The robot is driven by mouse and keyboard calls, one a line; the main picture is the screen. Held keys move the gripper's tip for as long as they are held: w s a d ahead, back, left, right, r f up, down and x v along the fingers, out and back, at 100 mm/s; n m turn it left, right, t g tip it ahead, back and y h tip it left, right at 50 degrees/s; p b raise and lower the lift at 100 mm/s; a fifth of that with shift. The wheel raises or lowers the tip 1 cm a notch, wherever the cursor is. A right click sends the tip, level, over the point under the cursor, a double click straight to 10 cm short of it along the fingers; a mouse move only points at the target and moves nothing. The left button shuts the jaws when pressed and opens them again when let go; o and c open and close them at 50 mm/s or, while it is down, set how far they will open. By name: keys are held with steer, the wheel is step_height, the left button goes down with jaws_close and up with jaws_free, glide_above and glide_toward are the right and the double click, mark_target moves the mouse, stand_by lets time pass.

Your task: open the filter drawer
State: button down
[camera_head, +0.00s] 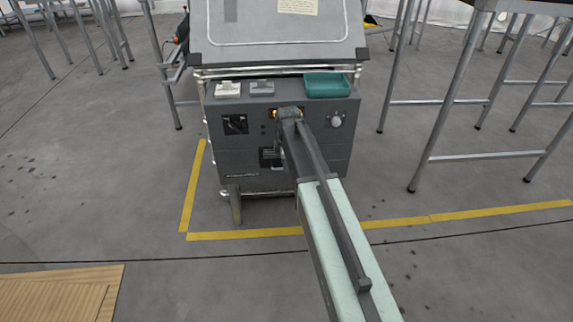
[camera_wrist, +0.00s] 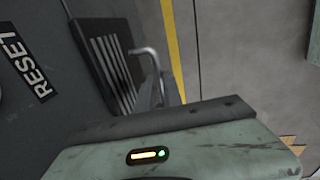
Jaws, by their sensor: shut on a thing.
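The grey machine cabinet (camera_head: 238,165) stands in the middle of the head view. The filter drawer (camera_head: 265,158) looks to be the dark slotted front low on the cabinet, partly hidden behind my arm. In the wrist view the slotted drawer front (camera_wrist: 112,72) sits beside the RESET label. A bent metal handle (camera_wrist: 146,52) stands out from it. My gripper (camera_wrist: 163,92) is shut at this handle; its grip is partly hidden by its own body. In the head view my gripper (camera_head: 289,118) is in front of the panel, its fingertips hidden. I cannot tell whether the drawer is out at all.
A teal tray (camera_head: 327,85) and two small boxes (camera_head: 228,89) (camera_head: 262,87) sit on the cabinet's ledge. A knob (camera_head: 336,121) is right of my gripper. Yellow floor tape (camera_head: 245,235) runs around the cabinet. Metal-legged tables (camera_head: 440,130) stand at right.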

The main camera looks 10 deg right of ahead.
steer(key=shift+a, duration=0.1)
stand_by(0.8)
steer(key=s+a, duration=0.2)
steer(key=s, duration=1.2)
steer(key=c, duration=1.5)
jaws_free()
steer(key=shift+d, duration=0.1)
steer(key=shift+r, duration=0.1)
step_height(320, 180, up, 8)
steer(key=s+p, duration=0.1)
steer(key=p, duration=0.6)
steer(key=shift+s+f+p, duration=0.15)
steer(key=shift+f+p, duration=0.1)
steer(key=shift+p, duration=0.1)
